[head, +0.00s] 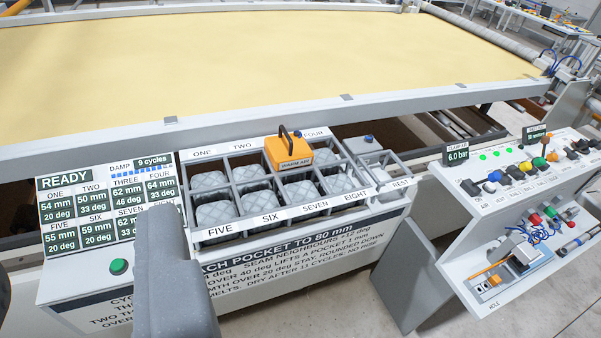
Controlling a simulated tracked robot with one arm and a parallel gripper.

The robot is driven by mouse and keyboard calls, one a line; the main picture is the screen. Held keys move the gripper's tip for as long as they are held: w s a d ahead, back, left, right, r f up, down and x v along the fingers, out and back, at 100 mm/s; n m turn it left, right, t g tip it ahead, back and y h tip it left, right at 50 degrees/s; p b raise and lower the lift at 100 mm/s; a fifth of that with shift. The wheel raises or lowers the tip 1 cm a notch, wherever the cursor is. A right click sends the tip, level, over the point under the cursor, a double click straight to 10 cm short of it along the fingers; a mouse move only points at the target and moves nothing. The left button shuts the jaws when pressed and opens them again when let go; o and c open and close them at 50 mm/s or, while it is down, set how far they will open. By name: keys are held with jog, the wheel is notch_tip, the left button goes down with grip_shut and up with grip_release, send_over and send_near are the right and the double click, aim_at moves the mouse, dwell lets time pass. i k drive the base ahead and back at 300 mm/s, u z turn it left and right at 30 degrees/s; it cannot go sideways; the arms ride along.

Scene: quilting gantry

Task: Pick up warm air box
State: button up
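The warm air box (289,153) is orange with a dark arched handle on top and a label reading WARM AIR. It sits at the back edge of a pocket rack (260,230), between the labels TWO and FOUR, and hides the label there. A grey blocky part at the lower left, which looks like part of my gripper (175,275), stands in front of the panel, to the left of and nearer than the box. It is apart from the box. No pair of fingertips can be made out.
Grey quilted pockets fill the rack's cells. A READY panel (105,180) with a green button (118,266) stands left. A REST bay (385,170) adjoins the rack on the right. A control console (520,200) stands further right. A yellow quilt bed (250,55) lies behind.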

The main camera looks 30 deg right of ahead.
aim_at(284, 152)
jog(key=z, duration=0.05)
jog(key=k, duration=0.55)
jog(key=u, duration=0.45)
jog(key=i, duration=2.2)
jog(key=z, duration=0.6)
